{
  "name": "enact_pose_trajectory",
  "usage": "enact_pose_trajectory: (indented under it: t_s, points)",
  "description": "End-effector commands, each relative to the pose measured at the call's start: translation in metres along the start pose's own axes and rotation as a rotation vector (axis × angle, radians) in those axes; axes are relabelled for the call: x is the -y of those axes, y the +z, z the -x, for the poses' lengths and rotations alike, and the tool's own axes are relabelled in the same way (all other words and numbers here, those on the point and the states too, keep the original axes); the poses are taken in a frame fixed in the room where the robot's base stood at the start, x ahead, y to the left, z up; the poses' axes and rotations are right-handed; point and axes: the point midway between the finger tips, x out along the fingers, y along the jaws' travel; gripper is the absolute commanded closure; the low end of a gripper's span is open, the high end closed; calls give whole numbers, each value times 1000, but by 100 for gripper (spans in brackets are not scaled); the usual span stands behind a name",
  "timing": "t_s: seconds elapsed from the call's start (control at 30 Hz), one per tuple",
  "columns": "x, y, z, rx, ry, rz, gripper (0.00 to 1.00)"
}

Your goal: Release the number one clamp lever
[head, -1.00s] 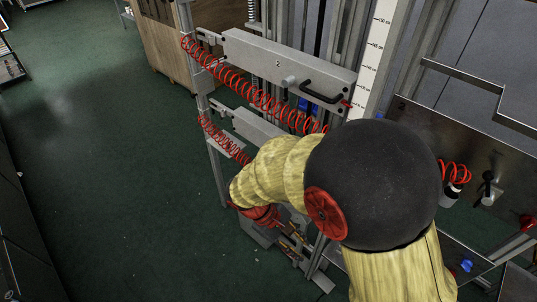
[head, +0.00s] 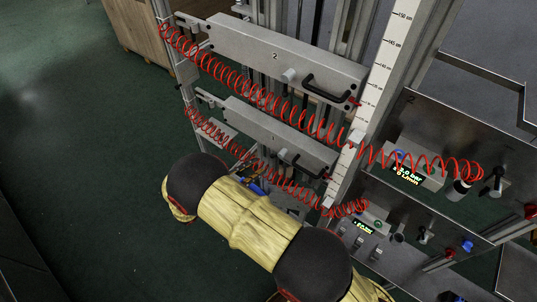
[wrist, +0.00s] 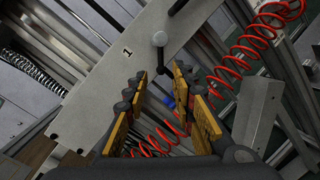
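The grey beam marked 1 (wrist: 100,85) fills the upper left of the wrist view. It is the lower beam (head: 250,127) in the head view. A lever with a rounded grey head (wrist: 160,39) and a short dark stem stands on it, which I take for the number one clamp lever. My gripper (wrist: 160,80) is open, with orange-padded fingers pointing at the lever. The lever's stem end shows just beyond and between the fingertips. I see no contact. In the head view my arm hides most of the gripper.
The beam marked 2 (head: 240,46) is above, with a black handle (head: 327,90). Red coiled hoses (head: 235,82) hang across both beams. A white scale (head: 385,60) stands to the right, beside panels with gauges and knobs (head: 408,176). Green floor at left is clear.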

Motion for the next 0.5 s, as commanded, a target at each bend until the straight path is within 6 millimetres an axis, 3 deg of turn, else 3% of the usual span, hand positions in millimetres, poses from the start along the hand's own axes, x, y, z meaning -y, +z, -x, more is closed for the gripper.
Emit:
enact_pose_trajectory:
  t_s: [0.5]
  points:
    - [1, 1, -66, 2, -6, -11, 74]
